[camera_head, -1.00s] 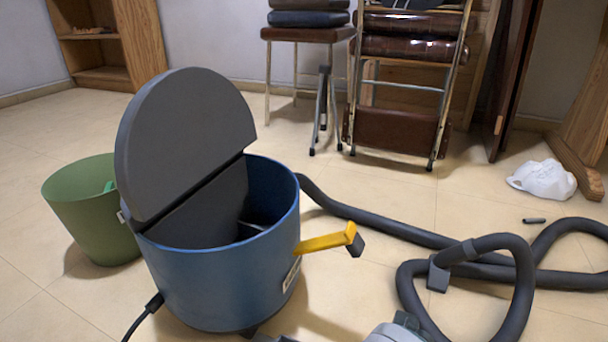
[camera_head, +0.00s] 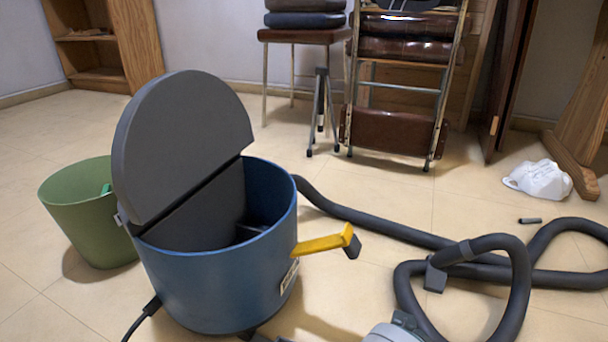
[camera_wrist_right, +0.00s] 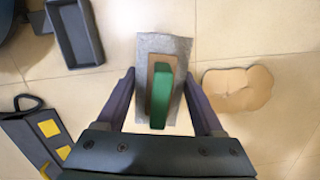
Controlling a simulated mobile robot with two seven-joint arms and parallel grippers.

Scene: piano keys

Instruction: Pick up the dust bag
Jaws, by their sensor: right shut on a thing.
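In the right wrist view, a flat grey dust bag (camera_wrist_right: 165,43) with a brown collar and a green block on top lies between the fingers of my right gripper (camera_wrist_right: 160,78). The gripper is shut on the bag, with one finger at each side of it. Whether the bag touches the floor is hard to tell. I cannot make out the bag in the head view. My left gripper is in neither view.
A blue drum (camera_head: 215,280) with a raised grey lid (camera_head: 180,145) stands beside a green bin (camera_head: 85,220). A dark hose (camera_head: 370,222) curves across the floor at right. In the wrist view, a dark tray (camera_wrist_right: 75,30) and a tan crumpled piece (camera_wrist_right: 237,88) lie nearby.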

